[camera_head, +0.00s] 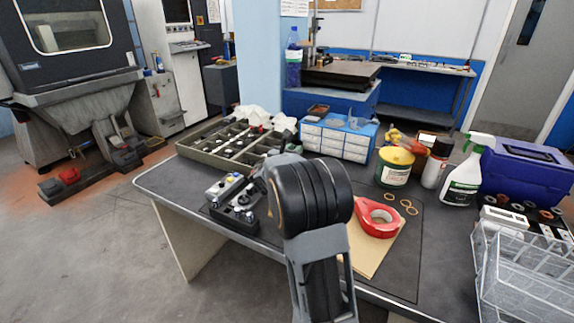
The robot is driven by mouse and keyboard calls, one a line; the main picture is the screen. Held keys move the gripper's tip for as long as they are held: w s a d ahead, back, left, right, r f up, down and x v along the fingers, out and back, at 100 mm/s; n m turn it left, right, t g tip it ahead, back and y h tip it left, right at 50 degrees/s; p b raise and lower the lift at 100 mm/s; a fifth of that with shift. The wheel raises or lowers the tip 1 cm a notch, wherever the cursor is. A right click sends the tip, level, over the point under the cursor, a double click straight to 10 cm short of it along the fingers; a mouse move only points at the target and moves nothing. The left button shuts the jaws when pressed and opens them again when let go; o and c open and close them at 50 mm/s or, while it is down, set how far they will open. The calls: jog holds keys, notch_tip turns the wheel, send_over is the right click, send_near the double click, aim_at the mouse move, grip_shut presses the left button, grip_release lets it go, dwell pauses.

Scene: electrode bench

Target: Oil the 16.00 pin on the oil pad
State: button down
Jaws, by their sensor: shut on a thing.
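My arm rises in the front middle of the head view, with a large black joint on a grey link. It hides part of the bench behind it. I cannot make out the 16.00 pin. I cannot pick out the oil pad with certainty either. Two small dark blocks with light and dark knobs (233,196) stand on the bench just left of my arm. A yellow and green tin (394,167) stands at the back of the bench, right of the middle.
A divided green tray (206,158) and a blue drawer cabinet (335,139) stand at the back. Red tape (377,219) lies on brown card (370,255). A spray bottle (464,178), a spray can (436,166), a blue case (520,178) and clear racks (528,285) crowd the right.

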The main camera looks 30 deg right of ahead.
jog(key=shift+w+f+b, duration=0.15)
jog(key=shift+f+b, duration=1)
jog(key=shift+f, duration=0.5)
jog(key=shift+w+f+b, duration=0.15)
jog(key=shift+f+b, duration=1.05)
jog(key=shift+f, duration=0.4)
jog(key=shift+w+f+b, duration=0.15)
jog(key=shift+f+b, duration=1)
jog(key=shift+f, duration=0.5)
jog(key=shift+f+b, duration=0.65)
jog(key=shift+f, duration=0.05)
jog(key=shift+r, duration=0.1)
notch_tip(320, 180, up, 7)
jog(key=p, duration=0.4)
jog(key=shift+p, duration=0.35)
jog(key=shift+r, duration=0.15)
